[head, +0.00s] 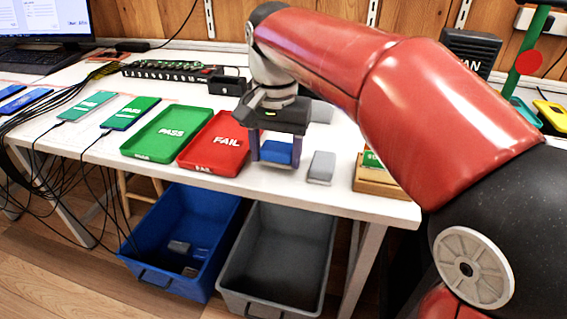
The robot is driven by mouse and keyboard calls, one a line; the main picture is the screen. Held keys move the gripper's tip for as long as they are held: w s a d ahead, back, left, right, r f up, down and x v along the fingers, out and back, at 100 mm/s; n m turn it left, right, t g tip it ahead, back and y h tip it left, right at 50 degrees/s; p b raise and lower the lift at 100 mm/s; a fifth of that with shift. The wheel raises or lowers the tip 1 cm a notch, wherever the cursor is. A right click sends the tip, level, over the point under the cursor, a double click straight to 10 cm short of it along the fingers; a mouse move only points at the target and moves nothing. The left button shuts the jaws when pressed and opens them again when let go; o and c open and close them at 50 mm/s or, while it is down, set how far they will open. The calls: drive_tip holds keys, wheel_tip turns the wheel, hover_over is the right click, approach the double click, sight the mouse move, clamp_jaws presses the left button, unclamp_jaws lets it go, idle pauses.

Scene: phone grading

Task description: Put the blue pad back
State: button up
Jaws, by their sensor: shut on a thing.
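The blue pad (277,152) is between the fingers of my gripper (275,154), which is shut on it. My gripper points down over the front part of the white table (310,198), just right of the red FAIL tray (207,159). The pad is low over the table top; I cannot tell whether it touches it. A grey pad (321,167) lies on the table just right of my gripper, apart from it.
A green PASS tray (165,134) lies left of the red one. A wooden box (378,184) with a green label stands at the front right. A blue bin (180,240) and a grey bin (280,255) are below the table edge. Phones and cables fill the left.

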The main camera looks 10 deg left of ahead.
sight(276, 150)
drive_tip(key=shift+f, duration=0.6)
drive_tip(key=shift+r, duration=0.15)
drive_tip(key=o, duration=0.9)
drive_tip(key=shift+o, duration=0.2)
wheel_tip(276, 150, up, 12)
drive_tip(key=p, duration=0.3)
